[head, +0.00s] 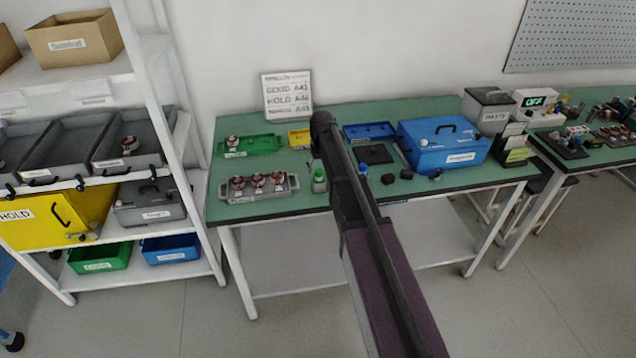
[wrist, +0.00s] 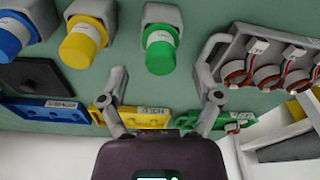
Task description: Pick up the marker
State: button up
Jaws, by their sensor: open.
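Three capped marker-like things stand in grey holders in the wrist view: a blue one (wrist: 12,36), a yellow one (wrist: 82,44) and a green one (wrist: 160,52). Which of them is the marker I cannot tell. In the head view the green one (head: 319,180) and the blue one (head: 363,173) show on the green table on either side of my arm; the yellow one is hidden there. My gripper (wrist: 162,73) is open, its fingers spread on either side of the green one's cap end, with nothing between them held. In the head view my arm hides its fingers.
A grey tray (head: 222,188) with stators sits left of the green one. Behind are a green tray (head: 270,143), a yellow tray (head: 293,138) and a blue tray (head: 350,131). A blue toolbox (head: 420,157) stands at right, a black mat (head: 376,158) beside it.

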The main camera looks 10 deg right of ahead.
aim_at(319, 179)
jog(key=shift+w+f+b, duration=0.15)
jog(key=shift+f+b, duration=1)
jog(key=shift+f, duration=0.3)
grip_shut()
